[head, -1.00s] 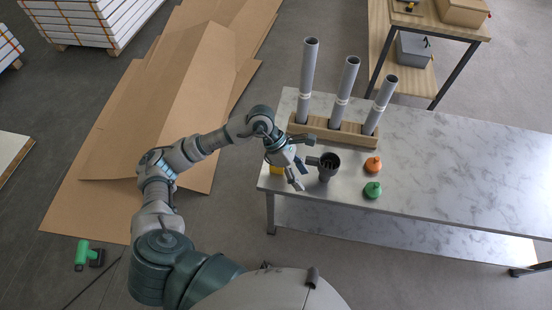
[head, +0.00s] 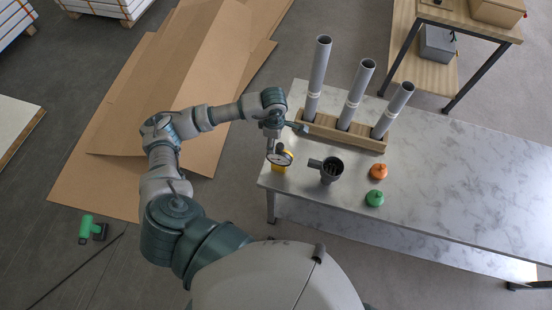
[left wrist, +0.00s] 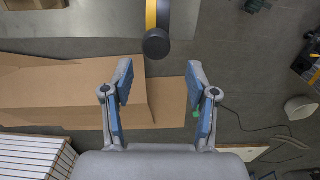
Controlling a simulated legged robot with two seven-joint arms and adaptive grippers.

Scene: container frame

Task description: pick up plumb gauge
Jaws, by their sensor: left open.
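A small yellow thing, which I take to be the plumb gauge, stands near the left end of the metal table (head: 460,180). In the head view its yellow part (head: 278,169) shows just below my left gripper (head: 281,153), which partly covers it. In the left wrist view it looks like a dark and yellow upright bar (left wrist: 151,14) with a round black end (left wrist: 156,44). My left gripper (left wrist: 159,80) is open and empty there, its fingers apart below the black end and not touching it. My right gripper is in no view.
A dark grey pipe fitting (head: 331,170) stands right of the gauge. Behind is a wooden block (head: 340,134) holding three grey tubes (head: 355,93). An orange piece (head: 379,172) and a green piece (head: 374,198) lie farther right. The table's right part is clear.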

